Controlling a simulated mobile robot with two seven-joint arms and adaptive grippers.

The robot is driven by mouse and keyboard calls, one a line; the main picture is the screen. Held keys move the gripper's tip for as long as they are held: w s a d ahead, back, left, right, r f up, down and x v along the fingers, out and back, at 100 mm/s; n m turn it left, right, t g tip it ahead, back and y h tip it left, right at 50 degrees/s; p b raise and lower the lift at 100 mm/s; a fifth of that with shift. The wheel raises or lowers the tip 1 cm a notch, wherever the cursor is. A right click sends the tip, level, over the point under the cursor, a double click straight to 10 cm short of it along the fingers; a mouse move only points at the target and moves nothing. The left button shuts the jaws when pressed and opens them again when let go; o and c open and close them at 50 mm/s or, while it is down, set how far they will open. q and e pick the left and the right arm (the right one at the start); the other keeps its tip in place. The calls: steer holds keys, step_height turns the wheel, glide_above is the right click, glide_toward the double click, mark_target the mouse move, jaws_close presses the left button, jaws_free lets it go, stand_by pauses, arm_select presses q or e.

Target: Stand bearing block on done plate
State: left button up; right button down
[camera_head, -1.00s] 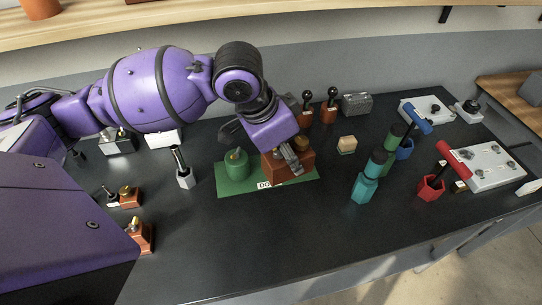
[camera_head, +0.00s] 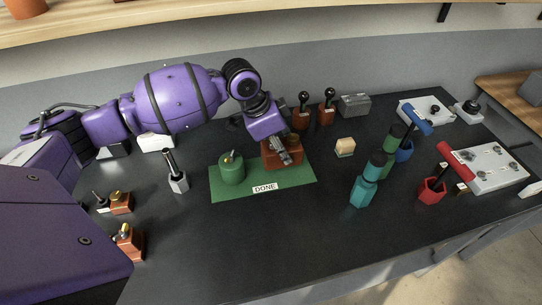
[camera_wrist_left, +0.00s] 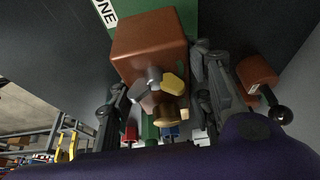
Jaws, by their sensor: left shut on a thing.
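The bearing block (camera_head: 283,160) is a reddish-brown block with brass and grey fittings on it. It is over the right part of the green done plate (camera_head: 225,193), and looks upright; whether it touches the plate I cannot tell. My left gripper (camera_head: 287,151) is shut on the block from above. In the left wrist view, the block (camera_wrist_left: 150,45) sits between the fingers (camera_wrist_left: 160,100), with the green plate (camera_wrist_left: 130,9) under it. A green cylinder (camera_head: 231,171) with a brass top stands on the plate's left part. My right gripper is not in view.
A black-handled tool in a grey holder (camera_head: 178,183) stands left of the plate. Brown blocks (camera_head: 121,203) lie further left. The front of the dark table is clear.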

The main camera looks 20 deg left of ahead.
arm_select(q)
steer(key=shift+w+a+f, duration=0.1)
steer(key=shift+w+f, duration=0.2)
steer(key=shift+w, duration=0.1)
steer(key=shift+w+a+f, duration=0.1)
steer(key=shift+w+f, duration=0.05)
steer(key=shift+f, duration=1.5)
steer(key=shift+f, duration=0.1)
steer(key=o, duration=1.6)
steer(key=shift+f, duration=0.1)
steer(key=shift+o, duration=0.2)
steer(key=v, duration=1.2)
